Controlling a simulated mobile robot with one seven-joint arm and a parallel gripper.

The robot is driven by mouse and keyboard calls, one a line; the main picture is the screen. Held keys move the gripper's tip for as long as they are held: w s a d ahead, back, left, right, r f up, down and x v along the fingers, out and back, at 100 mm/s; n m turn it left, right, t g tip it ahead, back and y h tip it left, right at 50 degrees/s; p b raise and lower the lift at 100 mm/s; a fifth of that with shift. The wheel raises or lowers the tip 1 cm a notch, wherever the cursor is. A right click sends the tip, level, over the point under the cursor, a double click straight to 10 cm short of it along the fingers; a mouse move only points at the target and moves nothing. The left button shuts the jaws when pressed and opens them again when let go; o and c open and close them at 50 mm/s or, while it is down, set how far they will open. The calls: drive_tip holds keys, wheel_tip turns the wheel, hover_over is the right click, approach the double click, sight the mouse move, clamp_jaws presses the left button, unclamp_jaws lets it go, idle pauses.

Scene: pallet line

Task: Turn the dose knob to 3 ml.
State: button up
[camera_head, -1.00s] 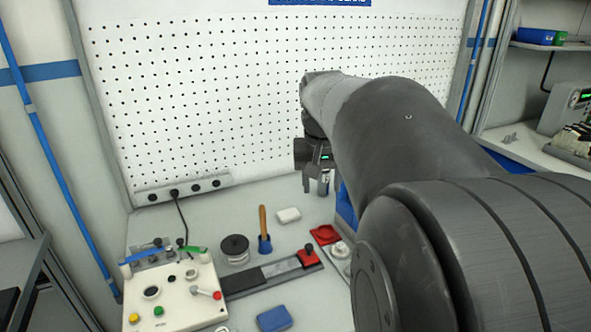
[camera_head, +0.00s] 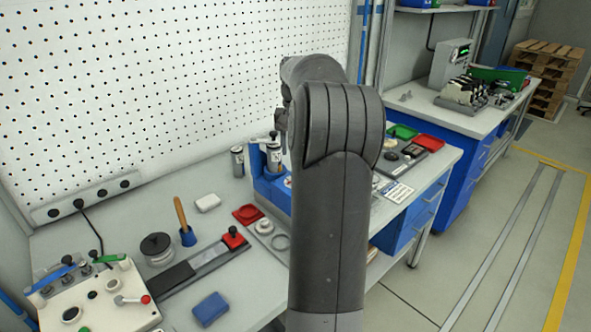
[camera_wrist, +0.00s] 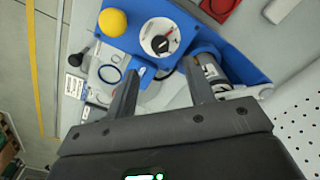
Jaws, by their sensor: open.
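The dose knob (camera_wrist: 163,43) shows in the wrist view as a dark knob with a red mark on a round white dial. It sits on a blue dosing station (camera_wrist: 185,20), and the scale figures are too small to read. My gripper (camera_wrist: 162,67) is open, its two fingers apart and pointing toward the station, with the dial just beyond the fingertips. Nothing is held between them. In the head view the blue station (camera_head: 268,190) stands partly behind my arm, and most of my gripper is hidden there.
A yellow ball (camera_wrist: 113,22) is close beside the dial. A metal cylinder (camera_wrist: 211,72) stands by the right finger. In the head view, a red tray (camera_head: 247,214), a blue box (camera_head: 210,309) and a control box (camera_head: 95,305) share the bench. The pegboard (camera_head: 180,75) rises behind.

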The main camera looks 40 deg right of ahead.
wheel_tip(320, 180, down, 8)
idle(0.5)
drive_tip(key=c, duration=1)
